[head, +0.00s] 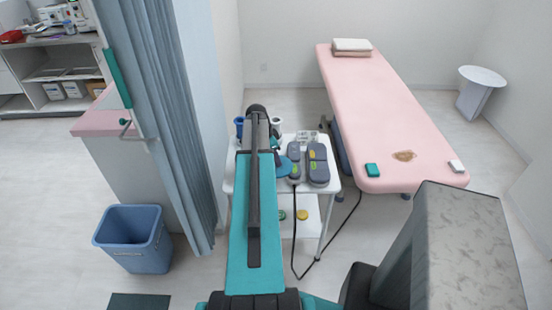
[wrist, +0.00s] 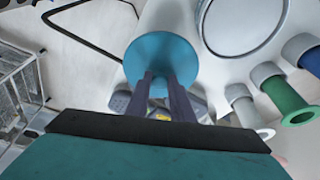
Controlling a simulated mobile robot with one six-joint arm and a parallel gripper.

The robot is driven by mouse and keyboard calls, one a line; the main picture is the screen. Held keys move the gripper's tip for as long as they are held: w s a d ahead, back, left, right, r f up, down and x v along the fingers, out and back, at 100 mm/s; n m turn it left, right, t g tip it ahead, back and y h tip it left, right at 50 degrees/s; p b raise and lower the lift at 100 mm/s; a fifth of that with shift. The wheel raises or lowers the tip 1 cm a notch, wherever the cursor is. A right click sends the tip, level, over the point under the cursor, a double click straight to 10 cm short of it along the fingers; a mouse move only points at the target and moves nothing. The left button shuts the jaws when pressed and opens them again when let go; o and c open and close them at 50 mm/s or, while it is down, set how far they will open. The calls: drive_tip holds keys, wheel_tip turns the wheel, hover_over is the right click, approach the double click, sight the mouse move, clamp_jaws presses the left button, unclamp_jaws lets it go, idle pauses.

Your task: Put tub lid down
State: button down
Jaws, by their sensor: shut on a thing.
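The blue round tub lid (head: 285,167) shows beside my dark arm over the white trolley, just left of the grey devices. In the wrist view, the two dark fingers of my gripper (wrist: 163,92) are shut on the blue lid (wrist: 158,54), which faces the camera as a disc. A pale cylinder (wrist: 172,18) shows directly beyond the lid; I cannot tell whether they touch. In the head view my arm hides the fingertips and part of the trolley top.
The white trolley (head: 329,186) carries grey devices (head: 318,165), a blue cup (head: 239,126) and a small white tub (head: 277,126). A black cable (head: 295,250) hangs in front. The pink treatment table (head: 365,110) stands to the right, a blue bin (head: 134,238) to the left.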

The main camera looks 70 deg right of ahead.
drive_tip(key=shift+f, duration=0.35)
drive_tip(key=c, duration=1.6)
unclamp_jaws()
drive_tip(key=shift+o, duration=0.2)
drive_tip(key=shift+r, duration=0.15)
drive_tip(key=shift+r+p, duration=0.4)
drive_tip(key=shift+r, duration=0.3)
drive_tip(key=shift+w+a+r+b, duration=0.15)
drive_tip(key=shift+w+r+b, duration=0.05)
drive_tip(key=shift+r+b, duration=0.35)
drive_tip(key=b+v, duration=0.3)
drive_tip(key=v, duration=0.7)
drive_tip(key=shift+r, duration=0.15)
